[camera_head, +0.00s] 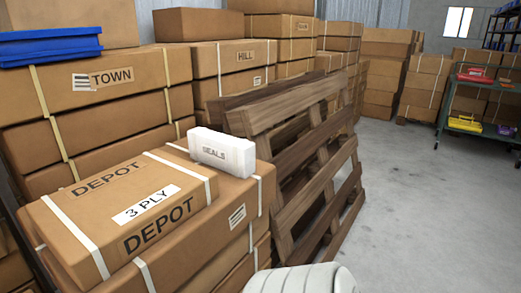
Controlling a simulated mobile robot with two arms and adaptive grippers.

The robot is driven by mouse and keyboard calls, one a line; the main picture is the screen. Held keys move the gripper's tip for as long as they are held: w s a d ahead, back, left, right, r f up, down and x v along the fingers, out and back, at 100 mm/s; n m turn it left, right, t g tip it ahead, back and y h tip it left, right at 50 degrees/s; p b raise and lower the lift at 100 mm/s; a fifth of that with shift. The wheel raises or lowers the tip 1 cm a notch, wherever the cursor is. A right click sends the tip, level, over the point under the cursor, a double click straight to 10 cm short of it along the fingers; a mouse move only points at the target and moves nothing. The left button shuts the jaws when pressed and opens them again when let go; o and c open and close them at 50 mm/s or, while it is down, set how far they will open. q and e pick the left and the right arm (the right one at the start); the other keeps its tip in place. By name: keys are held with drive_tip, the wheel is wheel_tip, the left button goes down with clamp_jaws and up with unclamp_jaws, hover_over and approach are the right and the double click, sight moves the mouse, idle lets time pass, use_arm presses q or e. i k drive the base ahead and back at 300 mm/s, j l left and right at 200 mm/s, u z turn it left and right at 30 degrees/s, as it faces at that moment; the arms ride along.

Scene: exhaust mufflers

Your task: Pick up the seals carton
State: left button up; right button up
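The seals carton (222,152) is a small white box with grey "SEALS" lettering on its front face. It lies on the rear right part of the top of a large brown carton marked "DEPOT" (100,190), close to its far edge. Nothing touches it from above. Neither of my grippers shows in the head view. A white rounded part at the bottom edge looks like part of my own body, well in front of the carton.
Wooden pallets (300,130) lean right beside the DEPOT carton. Strapped cartons marked "TOWN" (140,75) and "HILL" (235,58) stack behind. A blue tray (50,45) sits at upper left. A green cart (475,125) stands at far right. The grey floor (420,220) at right is clear.

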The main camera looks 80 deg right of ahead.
sight(236, 156)
drive_tip(key=i+l+z, duration=0.15)
drive_tip(key=z, duration=2)
